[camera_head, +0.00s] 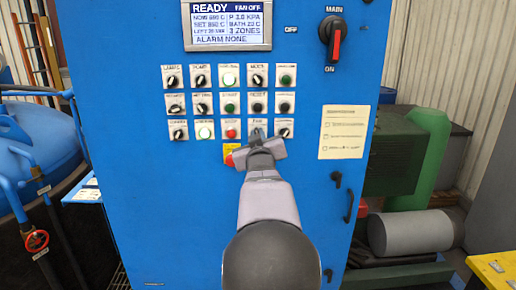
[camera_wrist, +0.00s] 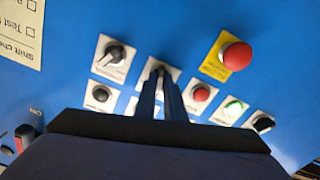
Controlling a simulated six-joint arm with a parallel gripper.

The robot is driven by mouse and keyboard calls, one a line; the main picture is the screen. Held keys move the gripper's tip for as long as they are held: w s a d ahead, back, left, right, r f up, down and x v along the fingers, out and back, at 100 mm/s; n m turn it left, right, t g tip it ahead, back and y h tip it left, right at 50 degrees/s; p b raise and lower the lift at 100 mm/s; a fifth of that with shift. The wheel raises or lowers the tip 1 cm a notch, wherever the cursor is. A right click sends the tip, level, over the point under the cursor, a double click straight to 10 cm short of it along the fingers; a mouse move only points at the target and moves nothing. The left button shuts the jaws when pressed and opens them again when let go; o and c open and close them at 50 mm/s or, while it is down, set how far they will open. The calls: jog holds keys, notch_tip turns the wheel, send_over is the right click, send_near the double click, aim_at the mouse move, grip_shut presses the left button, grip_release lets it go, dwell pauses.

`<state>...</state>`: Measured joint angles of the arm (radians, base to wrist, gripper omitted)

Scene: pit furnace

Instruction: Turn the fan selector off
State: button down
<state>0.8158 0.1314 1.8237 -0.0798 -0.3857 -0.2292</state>
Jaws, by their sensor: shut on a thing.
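The fan selector (camera_head: 257,122) is the fourth item in the bottom row of the blue cabinet's panel, under a plate that reads FAN. My gripper (camera_head: 257,141) reaches it from below in the head view and covers most of its knob. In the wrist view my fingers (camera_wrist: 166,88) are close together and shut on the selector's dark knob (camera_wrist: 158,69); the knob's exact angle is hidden. The display (camera_head: 227,24) at the top reads READY and FAN OFF.
Other selectors and buttons crowd around, including a red button (camera_head: 231,133) to the left. A red mushroom button (camera_wrist: 237,56) on a yellow plate is close by. A main switch (camera_head: 335,38) is at upper right, and a paper checklist (camera_head: 343,132) below it.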

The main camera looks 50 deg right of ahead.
jog(key=shift+f+n+b, duration=0.1)
jog(key=shift+n+b, duration=1.05)
jog(key=shift+n, duration=0.05)
jog(key=c, duration=1.8)
grip_release()
jog(key=shift+c, duration=0.2)
jog(key=shift+a, duration=0.1)
jog(key=b+v, duration=0.3)
jog(key=v, duration=0.4)
jog(key=shift+s, duration=0.1)
